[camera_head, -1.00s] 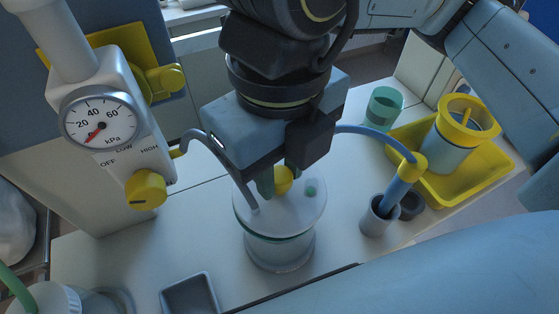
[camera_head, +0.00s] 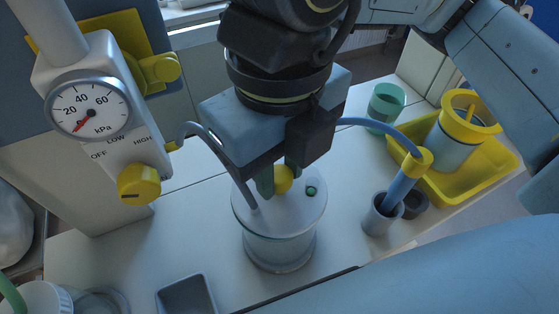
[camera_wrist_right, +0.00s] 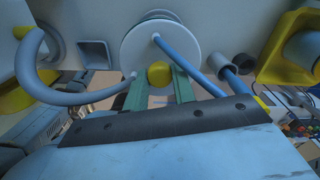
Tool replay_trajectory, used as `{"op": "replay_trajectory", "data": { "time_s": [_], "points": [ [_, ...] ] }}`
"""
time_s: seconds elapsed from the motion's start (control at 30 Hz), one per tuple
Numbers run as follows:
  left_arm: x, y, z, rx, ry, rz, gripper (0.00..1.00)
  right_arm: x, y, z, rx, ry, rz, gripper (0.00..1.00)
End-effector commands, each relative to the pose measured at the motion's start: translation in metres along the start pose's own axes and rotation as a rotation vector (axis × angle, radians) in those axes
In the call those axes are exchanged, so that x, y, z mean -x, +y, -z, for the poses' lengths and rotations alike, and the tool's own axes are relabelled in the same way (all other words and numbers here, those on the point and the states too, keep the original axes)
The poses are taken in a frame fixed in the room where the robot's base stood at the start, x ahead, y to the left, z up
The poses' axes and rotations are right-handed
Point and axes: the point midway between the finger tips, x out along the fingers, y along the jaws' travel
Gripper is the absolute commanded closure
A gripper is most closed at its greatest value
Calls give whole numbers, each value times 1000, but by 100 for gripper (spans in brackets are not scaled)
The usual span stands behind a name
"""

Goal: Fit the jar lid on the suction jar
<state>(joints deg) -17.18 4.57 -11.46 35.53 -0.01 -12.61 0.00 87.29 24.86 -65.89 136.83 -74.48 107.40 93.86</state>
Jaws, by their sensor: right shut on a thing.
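The right wrist view shows the knob (camera_wrist_right: 158,73) between the fingers and the lid (camera_wrist_right: 165,40) beyond. The far side of the lid is partly hidden by the gripper. My left gripper is not in view.
A grey hose (camera_head: 215,142) runs from the gauge unit (camera_head: 90,108) to the lid. A blue hose (camera_head: 375,130) reaches a holder cup (camera_head: 381,215). A yellow tray (camera_head: 480,175) with a yellow-topped container stands right, a green cup (camera_head: 385,105) behind. A grey dish (camera_head: 187,295) is in front.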

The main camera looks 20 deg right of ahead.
Motion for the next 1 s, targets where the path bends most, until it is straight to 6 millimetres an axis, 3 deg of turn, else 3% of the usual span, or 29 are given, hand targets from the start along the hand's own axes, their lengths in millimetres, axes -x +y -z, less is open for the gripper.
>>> {"op": "replay_trajectory", "data": {
  "time_s": [0.4, 0.43, 0.6, 0.8, 1.0],
  "points": [
    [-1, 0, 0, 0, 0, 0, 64, 0, 0, 0, 0, -1, 0, 100],
    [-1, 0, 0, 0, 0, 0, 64, 0, 0, 0, 0, -1, 0, 73],
    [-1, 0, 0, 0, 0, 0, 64, -1, 0, 0, 0, -1, 0, 51],
    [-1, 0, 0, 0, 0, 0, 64, -1, 0, 0, 0, -1, 0, 49],
    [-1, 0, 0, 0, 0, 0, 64, -1, 0, 0, 0, 0, 0, 27]
  ]
}}
